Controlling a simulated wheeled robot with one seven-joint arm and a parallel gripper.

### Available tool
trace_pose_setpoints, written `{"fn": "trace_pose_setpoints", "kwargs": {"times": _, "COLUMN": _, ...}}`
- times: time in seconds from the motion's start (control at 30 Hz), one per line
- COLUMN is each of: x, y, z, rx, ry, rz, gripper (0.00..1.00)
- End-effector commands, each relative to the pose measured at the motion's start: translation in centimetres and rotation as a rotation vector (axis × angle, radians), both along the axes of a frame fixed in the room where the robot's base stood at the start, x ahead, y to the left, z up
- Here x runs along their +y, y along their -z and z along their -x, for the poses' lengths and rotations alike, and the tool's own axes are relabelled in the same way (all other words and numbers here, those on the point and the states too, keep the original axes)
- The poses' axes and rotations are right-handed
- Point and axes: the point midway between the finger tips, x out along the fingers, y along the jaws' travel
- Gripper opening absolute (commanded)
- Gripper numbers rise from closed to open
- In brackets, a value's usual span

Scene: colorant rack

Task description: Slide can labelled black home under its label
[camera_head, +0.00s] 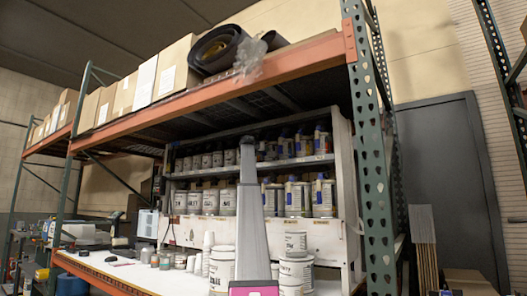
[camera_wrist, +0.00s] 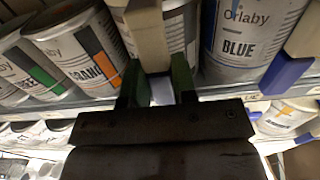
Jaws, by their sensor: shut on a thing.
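My gripper (camera_wrist: 158,90) is shut on the beige handle (camera_wrist: 148,36) of a silver can (camera_wrist: 178,14) in the wrist view. This can stands in the shelf row between a can marked with an orange patch (camera_wrist: 88,48) and the can labelled BLUE (camera_wrist: 243,38). My fingers and the handle cover most of its front, so I cannot read its label. A can with a green patch (camera_wrist: 36,66) stands further left. In the head view my arm reaches up to the rack and hides the held can.
The upper shelf (camera_head: 300,160) carries a row of similar cans with handles, close together. A lower row (camera_head: 300,197) stands beneath. White tins (camera_head: 295,243) stand on the bench in front. A green rack post (camera_head: 372,150) rises at the right.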

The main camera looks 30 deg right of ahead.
Motion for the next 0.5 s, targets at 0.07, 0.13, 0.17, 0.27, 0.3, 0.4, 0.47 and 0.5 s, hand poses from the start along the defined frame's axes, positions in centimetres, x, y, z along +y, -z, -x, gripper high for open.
{"fn": "trace_pose_setpoints", "kwargs": {"times": 0.07, "x": -0.05, "y": -0.2, "z": -0.05, "rx": -0.001, "ry": -0.001, "rz": 0.005, "gripper": 0.0}}
{"fn": "trace_pose_setpoints", "kwargs": {"times": 0.13, "x": -0.06, "y": -0.2, "z": -0.06, "rx": -0.001, "ry": -0.001, "rz": 0.005, "gripper": 0.0}}
{"fn": "trace_pose_setpoints", "kwargs": {"times": 0.17, "x": -0.06, "y": -0.2, "z": -0.07, "rx": -0.001, "ry": -0.001, "rz": 0.005, "gripper": 0.0}}
{"fn": "trace_pose_setpoints", "kwargs": {"times": 0.27, "x": -0.07, "y": -0.19, "z": -0.07, "rx": -0.001, "ry": -0.001, "rz": 0.005, "gripper": 0.0}}
{"fn": "trace_pose_setpoints", "kwargs": {"times": 0.3, "x": -0.07, "y": -0.19, "z": -0.07, "rx": -0.001, "ry": -0.001, "rz": 0.005, "gripper": 0.35}}
{"fn": "trace_pose_setpoints", "kwargs": {"times": 0.4, "x": -0.07, "y": -0.14, "z": -0.07, "rx": 0.0, "ry": -0.001, "rz": 0.003, "gripper": 0.55}}
{"fn": "trace_pose_setpoints", "kwargs": {"times": 0.47, "x": -0.06, "y": -0.11, "z": -0.07, "rx": -0.001, "ry": -0.001, "rz": 0.003, "gripper": 0.55}}
{"fn": "trace_pose_setpoints", "kwargs": {"times": 0.5, "x": -0.05, "y": -0.1, "z": -0.06, "rx": -0.001, "ry": -0.001, "rz": 0.002, "gripper": 0.55}}
